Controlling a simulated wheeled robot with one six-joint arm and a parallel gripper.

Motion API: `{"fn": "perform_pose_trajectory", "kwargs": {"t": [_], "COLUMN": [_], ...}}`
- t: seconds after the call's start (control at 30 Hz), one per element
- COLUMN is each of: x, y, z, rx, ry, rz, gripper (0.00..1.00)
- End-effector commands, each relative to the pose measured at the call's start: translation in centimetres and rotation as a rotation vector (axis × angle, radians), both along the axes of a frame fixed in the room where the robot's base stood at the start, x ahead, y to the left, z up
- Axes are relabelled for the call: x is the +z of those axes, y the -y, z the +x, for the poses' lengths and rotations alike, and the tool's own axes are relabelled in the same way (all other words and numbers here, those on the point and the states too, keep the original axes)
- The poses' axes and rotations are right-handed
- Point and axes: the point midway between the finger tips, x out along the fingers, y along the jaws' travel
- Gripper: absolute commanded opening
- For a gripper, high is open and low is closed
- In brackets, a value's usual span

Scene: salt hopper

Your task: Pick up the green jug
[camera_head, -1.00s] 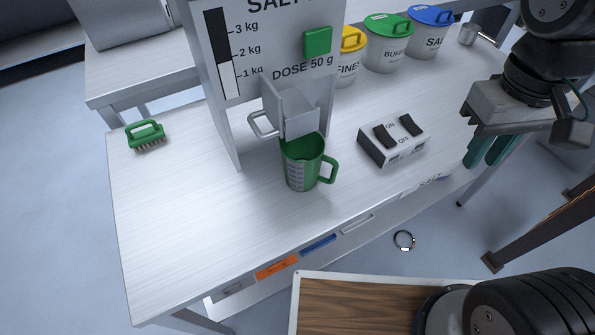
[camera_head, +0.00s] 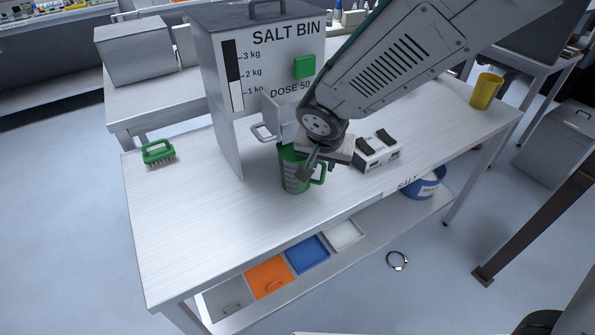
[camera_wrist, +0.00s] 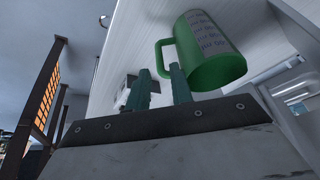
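The green jug (camera_head: 291,178) stands upright on the metal table under the salt bin's spout, with a pale scale on its side. Its handle points right, towards my gripper (camera_head: 318,168), which is close beside it and partly covers the jug. In the wrist view the jug (camera_wrist: 217,68) is at the upper right, with its handle near the tips of my gripper (camera_wrist: 160,70). The two teal fingers are apart with a gap between them. I cannot tell whether the handle lies between the fingertips or just beyond them.
The salt bin (camera_head: 285,40) stands behind the jug, with a grey spout handle (camera_head: 262,132) close by. A switch box (camera_head: 378,153) sits right of my gripper. A green brush (camera_head: 158,152) is far left. The table's front left is clear.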

Motion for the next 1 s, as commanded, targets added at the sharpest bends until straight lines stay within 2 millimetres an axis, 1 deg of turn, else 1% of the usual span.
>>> {"fn": "perform_pose_trajectory", "kwargs": {"t": [0.03,0.2,0.27,0.53,0.67,0.87,0.9,0.93,0.97,1.0], "x": [-0.5,-2.2,-2.8,-6.3,-6.9,-6.9,-6.9,-6.9,-6.9,-6.9], "y": [0.3,0.7,0.7,0.4,0.2,0.1,0.1,0.1,0.1,0.1], "z": [0.2,1.0,1.3,2.6,2.9,2.8,2.8,2.9,2.9,2.9], "rx": [-0.007,-0.012,-0.013,-0.009,-0.006,-0.005,-0.005,-0.006,-0.006,-0.006], "ry": [-0.003,-0.004,-0.004,-0.005,-0.004,-0.003,-0.003,-0.003,-0.003,-0.003], "rz": [-0.002,-0.003,-0.001,-0.004,-0.002,-0.002,-0.002,-0.001,-0.001,-0.001], "gripper": [0.22,0.22,0.22,0.22,0.22,0.22,0.11,0.03,0.00,0.00]}}
